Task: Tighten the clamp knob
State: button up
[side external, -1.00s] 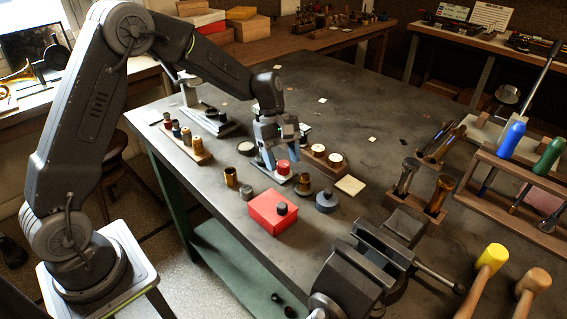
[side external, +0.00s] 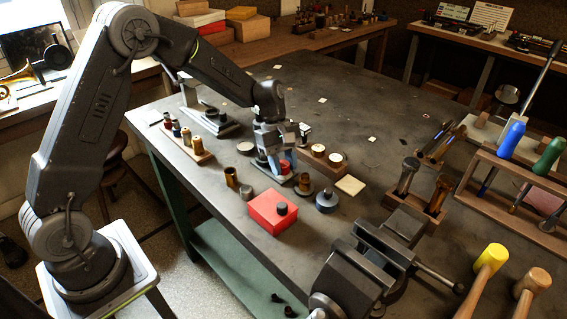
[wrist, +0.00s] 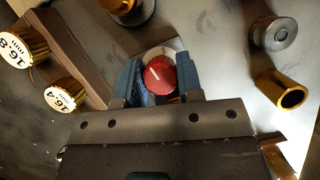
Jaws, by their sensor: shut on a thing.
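The red clamp knob (wrist: 158,75) has a white pointer line on top and sits on a pale marked plate (wrist: 170,47). In the side view the knob (side external: 285,167) shows as a small red cylinder on the bench. My gripper (wrist: 160,82) has its blue-grey fingers on either side of the knob and is shut on it. In the side view my gripper (side external: 277,163) points down at the knob and partly hides it. The line points to the upper left in the wrist view.
Brass-topped gauges (wrist: 65,95) in a wooden block stand close to the left finger in the wrist view. A brass tube (wrist: 280,92) lies to the right. A red box (side external: 272,212) and a vise (side external: 365,262) stand nearer the side camera.

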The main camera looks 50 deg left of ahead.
jog(key=shift+m+g+y, duration=0.3)
jog(key=shift+m+g, duration=0.2)
jog(key=shift+m, duration=1)
jog(key=o, duration=0.9)
jog(key=shift+r, duration=0.1)
jog(key=shift+v, duration=6.85)
jog(key=shift+a, duration=0.15)
